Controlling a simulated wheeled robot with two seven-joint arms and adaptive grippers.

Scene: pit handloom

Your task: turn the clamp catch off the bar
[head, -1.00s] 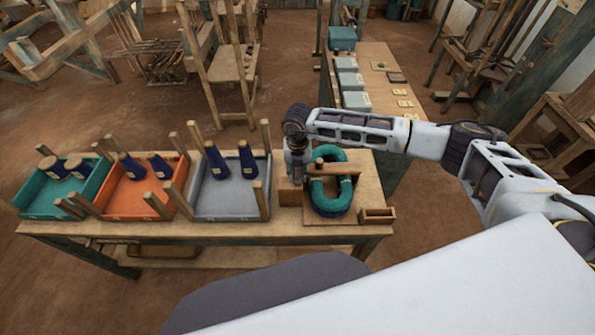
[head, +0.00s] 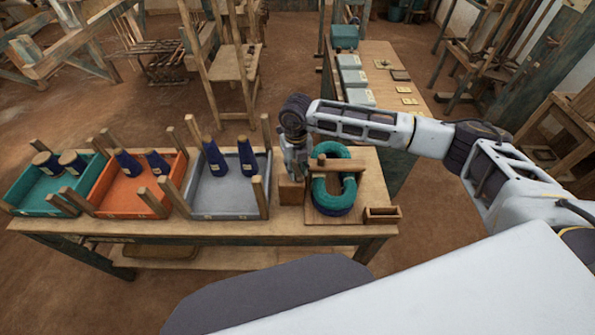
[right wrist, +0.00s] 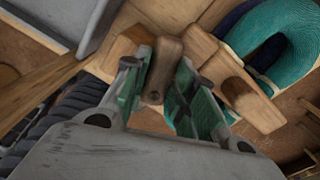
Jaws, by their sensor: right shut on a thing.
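The clamp catch (right wrist: 167,62) is a short brown wooden piece in the right wrist view. My right gripper (right wrist: 160,80) is shut on it, with one green-padded finger on each side. The pale wooden bar (right wrist: 232,80) lies just right of the catch, crosswise to it; the fingers hide where they meet. In the head view the bar (head: 337,165) crosses the teal yarn skein (head: 331,190). There my right gripper (head: 296,172) points down at the bar's left end, above a wooden block (head: 290,192), and hides the catch. My left gripper is out of view.
A small open wooden box (head: 382,214) stands at the bench's right front. Grey (head: 226,197), orange (head: 130,197) and teal (head: 45,195) trays with upright posts and dark cones stand to the left. A side table (head: 378,95) with grey boxes stands behind.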

